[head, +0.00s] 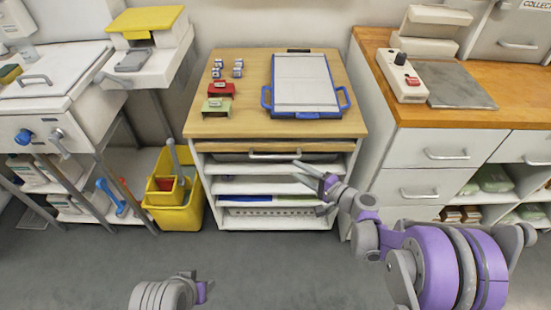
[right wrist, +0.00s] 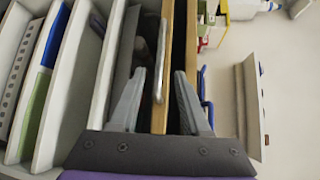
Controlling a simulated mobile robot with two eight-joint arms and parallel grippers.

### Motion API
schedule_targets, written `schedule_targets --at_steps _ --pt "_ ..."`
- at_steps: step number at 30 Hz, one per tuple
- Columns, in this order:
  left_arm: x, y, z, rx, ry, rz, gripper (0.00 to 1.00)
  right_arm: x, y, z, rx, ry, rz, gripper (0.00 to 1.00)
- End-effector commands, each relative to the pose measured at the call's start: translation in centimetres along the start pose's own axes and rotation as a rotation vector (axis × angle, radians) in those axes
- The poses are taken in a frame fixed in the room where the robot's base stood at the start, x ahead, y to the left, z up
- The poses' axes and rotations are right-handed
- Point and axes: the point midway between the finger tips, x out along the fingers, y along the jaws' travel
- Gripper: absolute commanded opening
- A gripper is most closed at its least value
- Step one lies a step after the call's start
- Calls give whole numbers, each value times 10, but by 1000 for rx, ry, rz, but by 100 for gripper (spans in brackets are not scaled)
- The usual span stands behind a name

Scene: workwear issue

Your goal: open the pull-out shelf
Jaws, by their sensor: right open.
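The pull-out shelf (head: 225,147) is a thin wooden board under the top of the white cabinet, with a pale bar handle (head: 275,155) along its front. It looks shut or nearly so. In the right wrist view the handle (right wrist: 161,60) lies between the two fingers, close to the wooden edge of the shelf (right wrist: 169,35). My right gripper (head: 312,175) is open and empty in front of the cabinet, near the handle's right end. I cannot tell whether it touches the handle. Part of my left arm shows at the bottom; its jaws are not visible.
On the cabinet top (head: 240,110) are a blue-edged board (head: 303,85), a red block (head: 221,88), a green block (head: 216,106) and small grey items. Open shelves lie below. A yellow mop bucket (head: 175,190) stands left, and white drawers (head: 440,150) stand right. The floor in front is clear.

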Motion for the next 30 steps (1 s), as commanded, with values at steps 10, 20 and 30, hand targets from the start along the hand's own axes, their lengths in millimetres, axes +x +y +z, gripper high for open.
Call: schedule_targets --at_steps 10,20,30 --pt "5 0 2 0 -2 0 50 45 1 -2 10 -2 -12 47" --pt "11 0 4 0 -4 0 50 98 0 -2 9 0 -12 47" --pt "12 0 4 0 -4 0 50 109 -1 -2 8 2 -12 47"
